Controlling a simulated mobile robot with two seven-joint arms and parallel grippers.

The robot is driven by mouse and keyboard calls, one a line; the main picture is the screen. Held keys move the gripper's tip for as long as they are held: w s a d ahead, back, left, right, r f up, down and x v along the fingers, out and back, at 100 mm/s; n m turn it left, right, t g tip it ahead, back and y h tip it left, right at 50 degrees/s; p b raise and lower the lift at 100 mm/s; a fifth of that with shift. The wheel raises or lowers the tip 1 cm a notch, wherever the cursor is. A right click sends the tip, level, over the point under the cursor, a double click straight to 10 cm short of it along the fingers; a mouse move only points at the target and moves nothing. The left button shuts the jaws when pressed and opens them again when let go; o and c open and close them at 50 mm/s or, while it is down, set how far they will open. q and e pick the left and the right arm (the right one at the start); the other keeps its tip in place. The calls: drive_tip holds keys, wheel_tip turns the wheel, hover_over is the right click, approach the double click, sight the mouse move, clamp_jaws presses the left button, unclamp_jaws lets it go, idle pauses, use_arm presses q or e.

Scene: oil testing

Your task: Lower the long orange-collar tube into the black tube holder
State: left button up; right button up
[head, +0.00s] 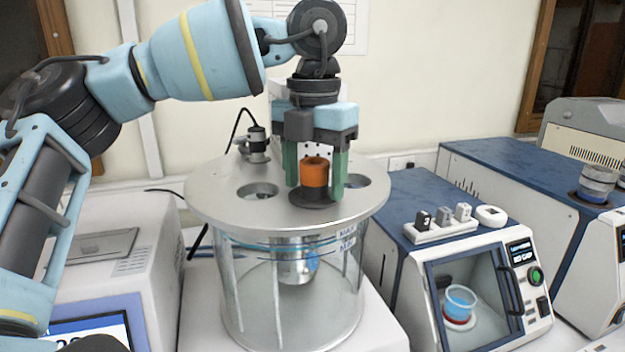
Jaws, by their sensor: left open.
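The long tube's orange collar (315,172) stands upright at the black tube holder (312,198), which is set in the round metal lid of the glass bath. Only the collar shows above the holder. A metallic cylinder (296,268) hangs below the lid inside the glass. My left gripper (318,180) points straight down over the collar. Its green fingers are spread, one to each side of the collar, and look apart from it. Whether the collar's underside fully touches the holder is hard to tell. My right gripper is not in view.
The lid (225,205) has open holes left (258,190) and right of the holder. A small dark device (257,145) stands at its back. A blue-white tester (470,270) with a cup inside is to the right. A white machine (125,250) is to the left.

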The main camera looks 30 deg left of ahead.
use_arm(q)
drive_tip(key=shift+r, duration=3.9)
